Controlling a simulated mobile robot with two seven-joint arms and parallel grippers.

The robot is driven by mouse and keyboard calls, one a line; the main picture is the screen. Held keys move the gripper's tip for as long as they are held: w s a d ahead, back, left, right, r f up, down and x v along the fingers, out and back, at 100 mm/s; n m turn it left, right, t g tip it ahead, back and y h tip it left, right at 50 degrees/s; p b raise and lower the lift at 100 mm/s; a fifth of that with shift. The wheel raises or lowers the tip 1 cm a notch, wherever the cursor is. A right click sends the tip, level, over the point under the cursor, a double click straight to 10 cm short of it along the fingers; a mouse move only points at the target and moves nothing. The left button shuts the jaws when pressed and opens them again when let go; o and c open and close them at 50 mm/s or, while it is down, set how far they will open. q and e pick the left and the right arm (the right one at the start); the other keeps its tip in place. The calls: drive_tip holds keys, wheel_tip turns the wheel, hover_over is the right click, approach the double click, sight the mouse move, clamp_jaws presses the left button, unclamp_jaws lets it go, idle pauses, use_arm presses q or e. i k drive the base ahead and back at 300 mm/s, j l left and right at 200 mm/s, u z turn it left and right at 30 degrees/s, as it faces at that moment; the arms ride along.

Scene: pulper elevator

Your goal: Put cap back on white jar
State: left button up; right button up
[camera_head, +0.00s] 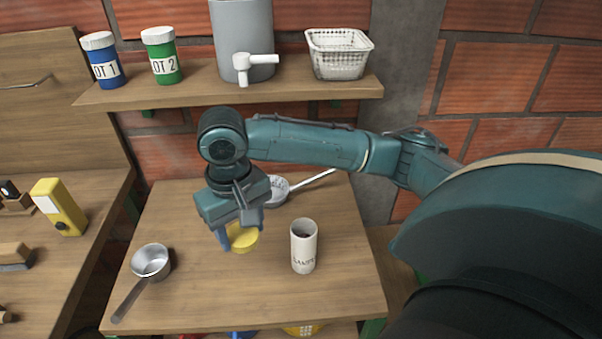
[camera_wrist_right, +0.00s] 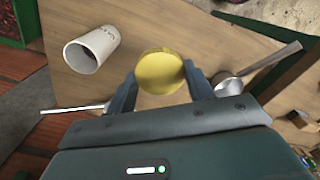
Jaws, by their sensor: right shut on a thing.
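The white jar (camera_head: 304,246) stands upright and uncapped on the wooden table, with dark contents or a dark inside and lettering on its side. It also shows in the right wrist view (camera_wrist_right: 92,50). The yellow cap (camera_head: 244,240) is between the fingers of my right gripper (camera_head: 236,236), to the left of the jar in the head view. In the right wrist view the cap (camera_wrist_right: 160,72) sits between both fingertips, and the gripper (camera_wrist_right: 160,84) is shut on it. In the head view the fingers partly hide the cap. My left gripper is not in view.
A metal saucepan (camera_head: 151,262) stands at the table's left, and a strainer (camera_head: 279,190) lies behind my right gripper. A shelf (camera_head: 200,91) above holds a blue jar (camera_head: 103,62), a green jar (camera_head: 162,58), a grey dispenser (camera_head: 242,35) and a white basket (camera_head: 339,58). The table's front is clear.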

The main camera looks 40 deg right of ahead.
sight(304, 231)
drive_tip(key=k+z, duration=0.45)
drive_tip(key=z, duration=0.15)
drive_tip(key=l+z, duration=0.25)
drive_tip(key=l, duration=0.15)
drive_tip(key=k, duration=0.05)
